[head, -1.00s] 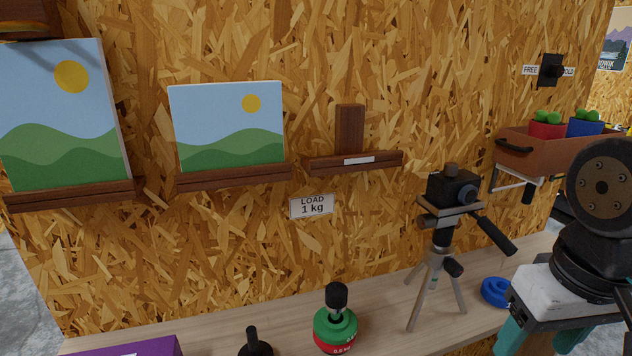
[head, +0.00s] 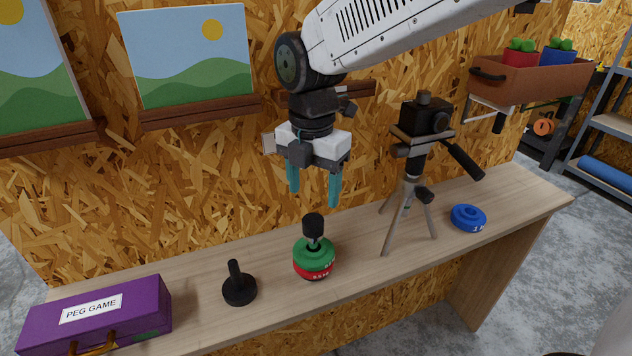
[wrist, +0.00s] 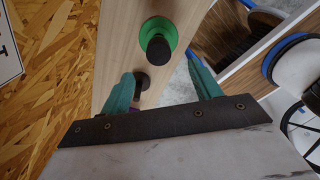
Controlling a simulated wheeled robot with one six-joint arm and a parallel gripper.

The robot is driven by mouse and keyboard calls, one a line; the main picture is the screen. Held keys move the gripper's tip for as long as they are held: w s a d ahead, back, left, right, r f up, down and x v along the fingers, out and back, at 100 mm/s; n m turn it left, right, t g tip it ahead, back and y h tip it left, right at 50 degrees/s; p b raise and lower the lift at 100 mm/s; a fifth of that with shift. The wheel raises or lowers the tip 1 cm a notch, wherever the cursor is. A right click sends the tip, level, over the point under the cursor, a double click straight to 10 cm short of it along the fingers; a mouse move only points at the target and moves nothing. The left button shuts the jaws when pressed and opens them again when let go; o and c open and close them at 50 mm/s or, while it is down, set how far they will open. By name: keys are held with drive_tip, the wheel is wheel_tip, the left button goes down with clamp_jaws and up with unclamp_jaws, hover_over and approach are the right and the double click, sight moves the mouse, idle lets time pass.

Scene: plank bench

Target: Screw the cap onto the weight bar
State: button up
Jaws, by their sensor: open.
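The weight bar (head: 314,243) stands upright on the bench through a green disc (head: 312,256) on top of a red disc (head: 314,273). A black cylindrical cap (head: 313,227) sits at the bar's top; I cannot tell whether it is threaded on. My gripper (head: 313,193) points down, open and empty, with its teal fingertips a little above the cap. In the wrist view the cap (wrist: 159,50) and green disc (wrist: 166,27) show just beyond the gap between the fingertips (wrist: 160,68); the red disc is hidden there.
A black base with a post (head: 239,287) stands left of the stack, and a purple PEG GAME case (head: 100,312) farther left. A camera tripod (head: 412,175) stands close on the right, with a blue disc (head: 468,217) beyond. A wall shelf (head: 355,90) is behind my arm.

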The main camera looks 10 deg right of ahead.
sight(314, 219)
drive_tip(key=shift+w+r+n, duration=0.1)
drive_tip(key=shift+w+n, duration=0.1)
drive_tip(key=shift+n, duration=1)
wheel_tip(314, 219, down, 8)
drive_tip(key=shift+r, duration=0.1)
drive_tip(key=c, duration=1.1)
drive_tip(key=shift+c, duration=0.2)
drive_tip(key=shift+m, duration=1.3)
drive_tip(key=shift+s, duration=0.1)
